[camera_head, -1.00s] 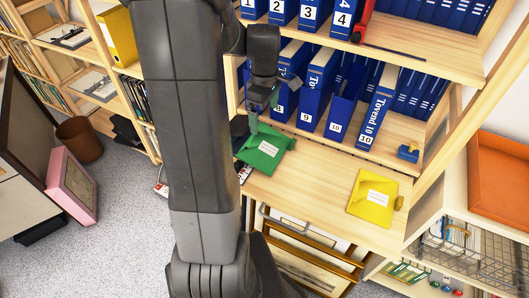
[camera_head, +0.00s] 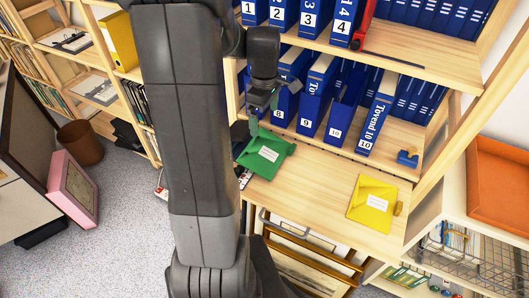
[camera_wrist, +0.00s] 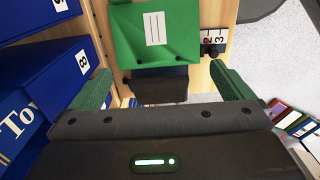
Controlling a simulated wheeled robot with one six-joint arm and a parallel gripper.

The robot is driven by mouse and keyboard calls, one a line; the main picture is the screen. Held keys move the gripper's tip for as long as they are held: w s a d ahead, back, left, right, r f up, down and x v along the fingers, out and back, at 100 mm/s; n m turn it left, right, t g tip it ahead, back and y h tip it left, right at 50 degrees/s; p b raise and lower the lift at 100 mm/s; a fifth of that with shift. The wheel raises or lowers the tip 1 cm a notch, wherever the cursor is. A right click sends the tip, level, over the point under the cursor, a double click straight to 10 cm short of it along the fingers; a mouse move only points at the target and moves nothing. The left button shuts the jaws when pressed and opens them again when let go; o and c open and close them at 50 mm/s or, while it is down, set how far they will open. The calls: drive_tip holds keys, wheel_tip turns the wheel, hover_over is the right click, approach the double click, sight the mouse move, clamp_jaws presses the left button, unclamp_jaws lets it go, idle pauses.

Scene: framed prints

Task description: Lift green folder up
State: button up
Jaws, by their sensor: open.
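The green folder (camera_head: 266,152) lies on the pull-out wooden shelf, with a white label on its face. In the wrist view the green folder (camera_wrist: 155,36) is ahead of my gripper, with a dark block-like part at its near edge. In the head view my gripper (camera_head: 256,118) is just above the folder's far left edge, partly hidden by my arm. I cannot tell whether a fingertip touches the folder.
A yellow folder (camera_head: 372,202) lies on the same shelf to the right. Blue binders (camera_head: 318,95) stand close behind the green folder, and their spines show at the left in the wrist view. A blue object (camera_head: 408,158) sits at the right end of the shelf. The board between the folders is clear.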

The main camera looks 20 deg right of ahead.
wheel_tip(320, 180, up, 9)
drive_tip(key=p, duration=0.7)
drive_tip(key=shift+f, duration=0.15)
wheel_tip(320, 180, down, 8)
drive_tip(key=b, duration=0.6)
drive_tip(key=shift+b, duration=0.3)
